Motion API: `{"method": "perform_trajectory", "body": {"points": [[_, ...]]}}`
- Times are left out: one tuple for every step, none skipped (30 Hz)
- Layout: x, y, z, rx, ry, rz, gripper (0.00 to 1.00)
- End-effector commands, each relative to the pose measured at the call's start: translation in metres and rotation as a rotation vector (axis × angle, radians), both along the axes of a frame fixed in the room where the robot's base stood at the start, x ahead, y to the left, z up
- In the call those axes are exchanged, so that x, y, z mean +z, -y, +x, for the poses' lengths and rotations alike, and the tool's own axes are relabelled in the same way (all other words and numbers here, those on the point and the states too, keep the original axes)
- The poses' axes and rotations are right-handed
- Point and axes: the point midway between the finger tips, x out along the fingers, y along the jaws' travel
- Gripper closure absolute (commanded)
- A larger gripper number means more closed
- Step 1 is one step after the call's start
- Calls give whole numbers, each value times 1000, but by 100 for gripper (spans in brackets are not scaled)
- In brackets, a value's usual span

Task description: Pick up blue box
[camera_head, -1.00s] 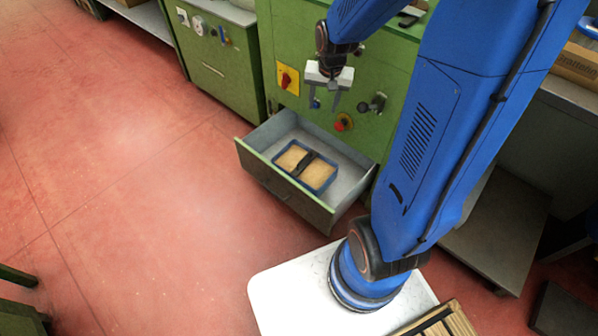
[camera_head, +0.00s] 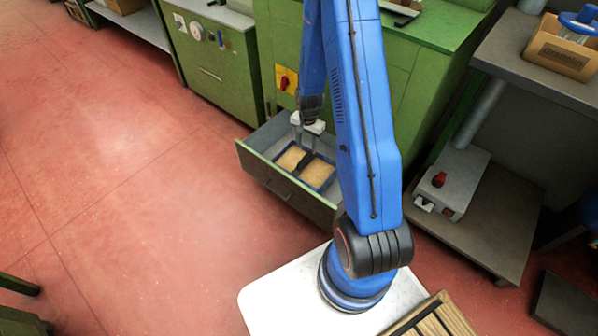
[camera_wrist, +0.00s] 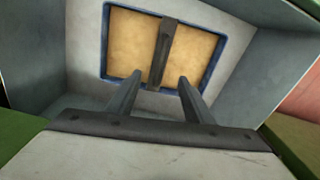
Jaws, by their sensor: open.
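The blue box (camera_head: 326,186) is a shallow blue-rimmed tray with tan contents and a dark bar handle (camera_wrist: 163,52) across its middle. It lies in an open grey drawer (camera_head: 262,142) of the green cabinet. In the wrist view the box (camera_wrist: 104,52) is ahead of the fingers. My gripper (camera_head: 303,143) points down over the drawer, at the far side of the box. In the wrist view my gripper (camera_wrist: 158,82) is open, with its two fingers apart and the lower end of the handle between their tips in the picture. I cannot tell how high the tips are above the handle.
The drawer walls (camera_wrist: 245,92) rise around the box. The green cabinet (camera_head: 400,50) stands behind. A grey workbench (camera_head: 530,75) with a cardboard box (camera_head: 560,48) is at the right. Red floor (camera_head: 120,190) is free at the left.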

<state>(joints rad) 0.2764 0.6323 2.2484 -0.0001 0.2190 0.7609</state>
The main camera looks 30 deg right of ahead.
Motion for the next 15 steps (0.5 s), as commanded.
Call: {"method": "perform_trajectory", "body": {"points": [[-18, 4, -2, -22, -12, 4, 53], [-27, 6, -3, -35, -17, 5, 53], [-38, 8, -4, -52, -21, 8, 53], [-46, 9, -5, -62, -24, 9, 53], [-53, 10, -6, -72, -28, 10, 53], [-60, 11, -7, -84, -31, 11, 53], [-66, 12, -8, -92, -33, 12, 53], [-70, 13, -8, -98, -35, 12, 53], [-74, 14, -9, -104, -36, 12, 53], [-77, 14, -10, -109, -38, 14, 53], [-80, 15, -10, -112, -39, 13, 53], [-82, 15, -10, -116, -40, 14, 53], [-83, 15, -11, -118, -40, 14, 53], [-85, 15, -10, -119, -40, 14, 53], [-86, 16, -10, -120, -40, 14, 53]]}}
